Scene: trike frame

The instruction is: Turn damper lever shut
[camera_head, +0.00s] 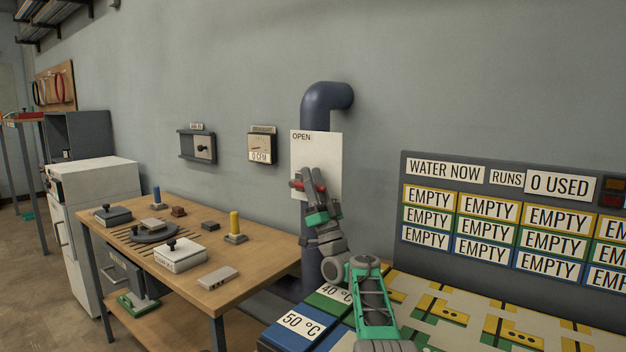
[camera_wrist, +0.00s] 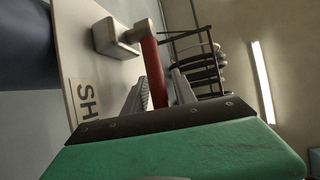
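The damper lever has a red handle (camera_head: 296,185) and stands off a white plate (camera_head: 328,152) on a dark blue wall pipe. In the head view the handle lies roughly sideways across my gripper (camera_head: 309,181). The plate reads OPEN at its upper left. In the wrist view the red handle (camera_wrist: 153,68) runs from a pale hub (camera_wrist: 116,38) down between my close-set fingers (camera_wrist: 160,90), which appear shut on it. A label starting with SH (camera_wrist: 86,102) shows on the plate there; its remainder is hidden. My gripper and arm cover the plate's lower part in the head view.
A draught gauge (camera_head: 262,146) reads 0 CFM left of the plate. A wooden workbench (camera_head: 250,250) with blocks and a round plate stands at left. A board of EMPTY labels (camera_head: 480,165) and a yellow-patterned surface (camera_head: 440,310) lie at right, near my arm.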

